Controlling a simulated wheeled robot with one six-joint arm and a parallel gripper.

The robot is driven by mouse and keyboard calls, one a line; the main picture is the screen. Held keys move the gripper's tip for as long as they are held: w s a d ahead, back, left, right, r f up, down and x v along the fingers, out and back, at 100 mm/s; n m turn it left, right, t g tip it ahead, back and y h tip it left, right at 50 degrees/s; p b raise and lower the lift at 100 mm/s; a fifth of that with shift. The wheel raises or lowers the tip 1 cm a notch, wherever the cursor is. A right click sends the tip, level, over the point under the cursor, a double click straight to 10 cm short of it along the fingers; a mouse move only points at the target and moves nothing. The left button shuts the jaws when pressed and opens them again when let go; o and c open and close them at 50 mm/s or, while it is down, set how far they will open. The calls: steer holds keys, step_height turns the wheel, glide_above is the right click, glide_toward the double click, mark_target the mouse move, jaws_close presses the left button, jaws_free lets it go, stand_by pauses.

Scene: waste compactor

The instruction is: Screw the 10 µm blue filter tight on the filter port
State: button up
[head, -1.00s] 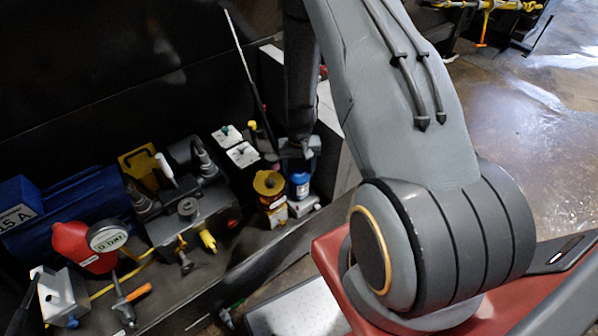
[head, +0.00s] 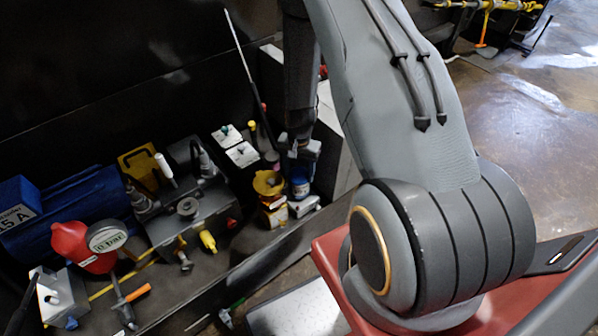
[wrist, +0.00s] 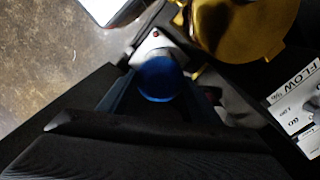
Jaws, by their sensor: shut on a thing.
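The blue filter (head: 300,187) stands upright at the right end of the machinery bay, below my gripper (head: 299,152). In the wrist view the filter shows as a round blue shape (wrist: 158,80) between my fingers, and my gripper (wrist: 155,98) is shut on it. A pale grey block (head: 304,206) lies directly under the filter and appears to be the filter port; it also shows in the wrist view (wrist: 152,45). The filter covers the joint, so I cannot tell how far the thread is engaged.
A yellow cup-like part (head: 268,184) stands close left of the filter; it also shows in the wrist view (wrist: 240,22). White gauge boxes (head: 242,154) stand behind it. A grey valve block (head: 190,215) and a blue motor (head: 75,215) are further left. The bay wall is close right.

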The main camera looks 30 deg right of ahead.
steer(key=m, duration=0.4)
steer(key=shift+m, duration=0.3)
steer(key=o, duration=1.2)
steer(key=shift+o, duration=0.2)
steer(key=shift+c, duration=0.3)
